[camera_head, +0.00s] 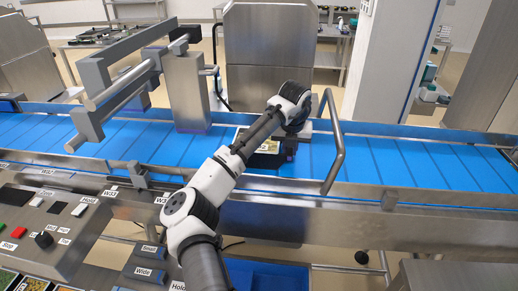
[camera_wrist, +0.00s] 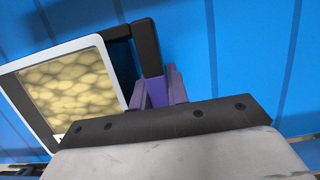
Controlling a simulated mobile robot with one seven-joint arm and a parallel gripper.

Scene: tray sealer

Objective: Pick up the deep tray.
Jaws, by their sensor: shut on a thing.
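The deep tray (camera_wrist: 125,68) is a black tray with a white rim and a pale yellow, lumpy top. In the wrist view it lies at the left, turned at an angle over the blue belt. In the head view the tray (camera_head: 268,147) is on or just above the belt, partly hidden behind my arm. My gripper (camera_wrist: 162,88) has purple fingers, and they are shut on the black edge at the tray's right side. In the head view my gripper (camera_head: 290,150) is at the tray's right end. I cannot tell whether the tray touches the belt.
The blue conveyor belt (camera_head: 400,165) runs across the view, with clear room to the right. A bent metal bar (camera_head: 335,150) stands close right of my gripper. A grey post (camera_head: 187,90) stands on the left. A control panel (camera_head: 50,225) is at the front left.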

